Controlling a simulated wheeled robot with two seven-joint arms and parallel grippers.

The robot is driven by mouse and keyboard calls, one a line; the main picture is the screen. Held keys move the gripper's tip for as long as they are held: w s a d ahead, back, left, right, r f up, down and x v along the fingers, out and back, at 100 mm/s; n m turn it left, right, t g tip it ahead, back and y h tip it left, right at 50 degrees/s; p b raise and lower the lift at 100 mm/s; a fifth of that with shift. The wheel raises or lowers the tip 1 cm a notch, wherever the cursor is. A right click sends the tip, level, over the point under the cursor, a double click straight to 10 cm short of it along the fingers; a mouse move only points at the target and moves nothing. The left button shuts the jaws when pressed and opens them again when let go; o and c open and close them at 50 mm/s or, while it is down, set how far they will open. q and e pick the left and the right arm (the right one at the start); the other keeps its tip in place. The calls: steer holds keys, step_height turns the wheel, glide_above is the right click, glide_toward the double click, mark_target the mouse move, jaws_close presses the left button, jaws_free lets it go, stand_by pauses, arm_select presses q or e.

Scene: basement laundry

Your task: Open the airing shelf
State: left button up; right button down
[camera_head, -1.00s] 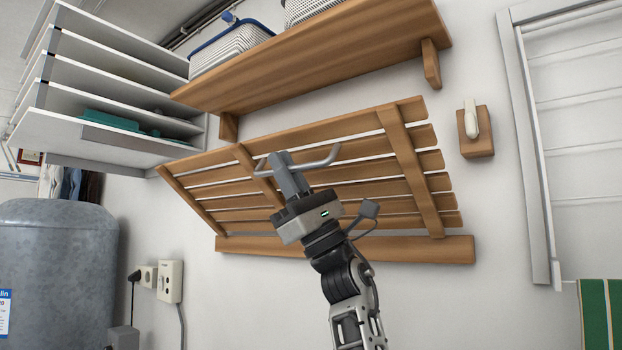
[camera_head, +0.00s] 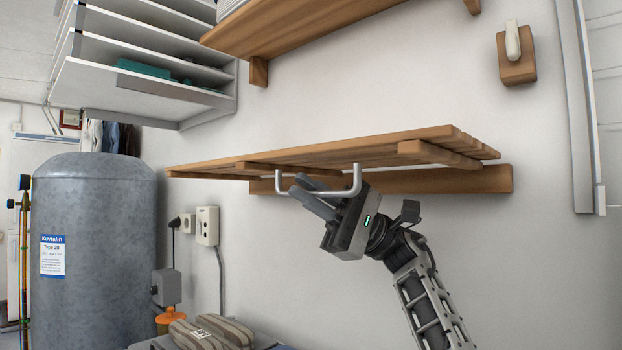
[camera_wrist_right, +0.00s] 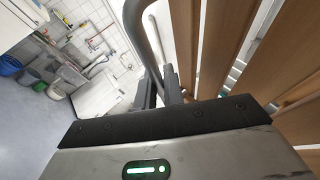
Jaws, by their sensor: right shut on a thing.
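The airing shelf (camera_head: 345,149) is a slatted wooden panel on the wall. It stands out about level from its wooden wall rail (camera_head: 480,180). A U-shaped metal handle (camera_head: 357,178) hangs under its front edge. My right gripper (camera_head: 300,188) is below the shelf and shut on the handle. In the right wrist view the grey fingers (camera_wrist_right: 164,88) are at the handle bar (camera_wrist_right: 136,28), with the slats (camera_wrist_right: 238,30) to the right. My left gripper is out of view.
A fixed wooden shelf (camera_head: 310,27) is above, and a wooden wall block with a pale catch (camera_head: 514,50) is at upper right. White shelving (camera_head: 140,85) and a grey tank (camera_head: 95,230) stand left. A folded striped cloth (camera_head: 215,332) lies below.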

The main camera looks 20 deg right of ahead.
steer(key=shift+w+f, duration=0.1)
steer(key=shift+f, duration=0.15)
steer(key=c, duration=1.8)
jaws_free()
steer(key=shift+d, duration=0.1)
steer(key=v, duration=0.7)
steer(key=shift+d+f, duration=0.1)
steer(key=shift+d, duration=0.1)
